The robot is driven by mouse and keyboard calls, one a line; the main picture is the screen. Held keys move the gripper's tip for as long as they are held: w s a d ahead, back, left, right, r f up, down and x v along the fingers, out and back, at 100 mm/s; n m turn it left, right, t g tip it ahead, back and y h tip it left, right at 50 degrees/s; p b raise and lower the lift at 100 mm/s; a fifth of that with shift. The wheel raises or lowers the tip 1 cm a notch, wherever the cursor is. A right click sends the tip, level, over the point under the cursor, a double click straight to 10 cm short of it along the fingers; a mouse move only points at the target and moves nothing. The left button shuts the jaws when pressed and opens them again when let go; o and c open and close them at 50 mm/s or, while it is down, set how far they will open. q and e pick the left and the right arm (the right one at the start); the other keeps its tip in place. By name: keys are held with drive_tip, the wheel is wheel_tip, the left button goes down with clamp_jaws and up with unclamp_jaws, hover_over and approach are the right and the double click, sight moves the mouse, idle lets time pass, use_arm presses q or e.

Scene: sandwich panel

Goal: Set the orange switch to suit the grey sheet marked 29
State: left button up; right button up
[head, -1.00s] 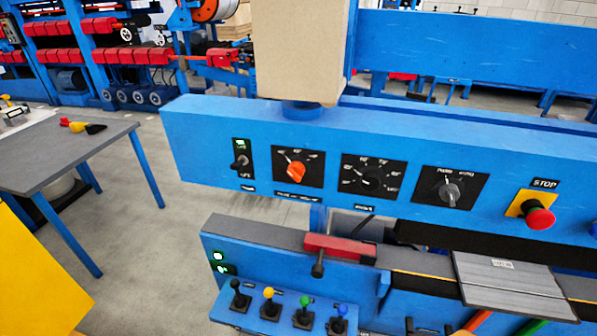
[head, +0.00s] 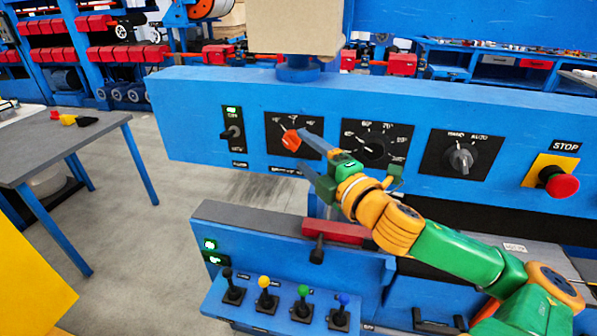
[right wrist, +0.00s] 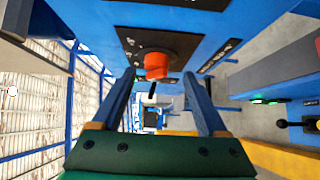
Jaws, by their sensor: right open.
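The orange switch (head: 291,139) is a rotary knob on a black plate on the blue panel. It also shows in the right wrist view (right wrist: 157,66). Its pointer seems to lean up and left; the scale marks are too small to read. My right gripper (head: 308,152) is open, with its blue fingers just right of and below the knob. In the right wrist view its fingers (right wrist: 159,80) stand apart with the knob beyond the gap, not gripped. A grey sheet (head: 535,252) lies at the right, partly behind my right arm; its label is unreadable. My left gripper is not in view.
A black dial (head: 374,148), a grey selector (head: 461,158) and a red stop button (head: 562,184) sit right of the orange switch. A toggle (head: 231,133) is to its left. Several coloured-knob levers (head: 285,300) and a red clamp block (head: 335,231) are below.

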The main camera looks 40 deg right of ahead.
sight(295, 142)
drive_tip(key=shift+w+d+r+p, duration=0.1)
drive_tip(key=shift+w+r+p, duration=0.1)
drive_tip(key=shift+w, duration=0.4)
drive_tip(key=shift+w+d+r+p, duration=0.1)
drive_tip(key=shift+w+r, duration=0.05)
drive_tip(key=shift+w, duration=0.8)
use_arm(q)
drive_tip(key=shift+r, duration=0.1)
use_arm(e)
drive_tip(key=shift+w+f, duration=0.1)
drive_tip(key=shift+w, duration=0.1)
